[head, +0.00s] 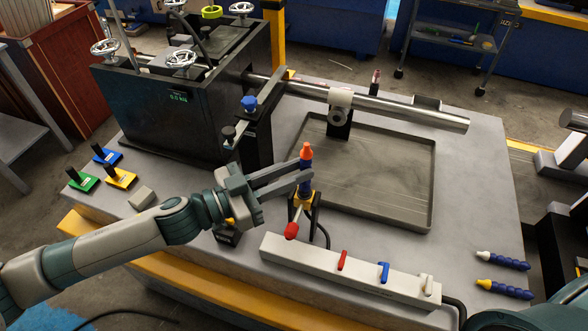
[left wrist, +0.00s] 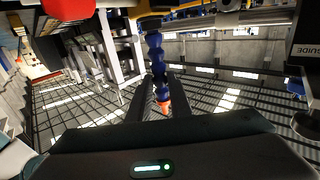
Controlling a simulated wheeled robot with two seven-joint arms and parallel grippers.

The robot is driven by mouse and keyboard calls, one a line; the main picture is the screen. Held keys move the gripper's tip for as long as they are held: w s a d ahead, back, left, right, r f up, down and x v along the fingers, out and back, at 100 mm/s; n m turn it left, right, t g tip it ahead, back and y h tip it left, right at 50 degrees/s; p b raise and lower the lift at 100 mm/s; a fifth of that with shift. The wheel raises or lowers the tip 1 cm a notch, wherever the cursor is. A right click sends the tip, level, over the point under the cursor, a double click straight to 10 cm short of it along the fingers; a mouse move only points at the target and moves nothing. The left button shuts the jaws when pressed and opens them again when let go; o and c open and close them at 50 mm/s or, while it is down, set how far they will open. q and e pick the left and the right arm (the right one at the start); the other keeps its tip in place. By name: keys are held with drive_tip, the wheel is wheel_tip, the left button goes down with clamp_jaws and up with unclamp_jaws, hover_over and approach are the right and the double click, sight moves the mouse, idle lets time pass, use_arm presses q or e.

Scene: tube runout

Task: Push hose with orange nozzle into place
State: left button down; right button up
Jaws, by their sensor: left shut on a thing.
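The blue segmented hose (head: 306,168) stands nearly upright on a yellow fitting (head: 303,197) with its orange nozzle (head: 306,150) at the top. My left gripper (head: 302,181) comes in from the left and is shut on the hose below the nozzle. In the left wrist view the blue hose (left wrist: 156,55) runs between the two fingers to the orange nozzle (left wrist: 163,106). The fingers hide part of the hose. A red lever (head: 292,230) sits below the fitting. My right gripper is not in view; only part of my right arm shows at the lower right.
A shallow grey tray (head: 428,185) lies behind the hose, under a long steel bar (head: 400,108). A white manifold (head: 320,258) with small levers is in front. Two loose blue hoses (head: 503,261) lie at the right. A black machine (head: 165,110) stands back left.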

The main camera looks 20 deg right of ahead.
use_arm(q)
drive_tip(key=shift+f, duration=0.25)
drive_tip(key=c, duration=1.5)
unclamp_jaws()
drive_tip(key=shift+c, duration=0.2)
drive_tip(key=b+v, duration=0.6)
drive_tip(key=v, duration=1.1)
drive_tip(key=shift+a, duration=0.2)
drive_tip(key=shift+w+d+f, duration=0.1)
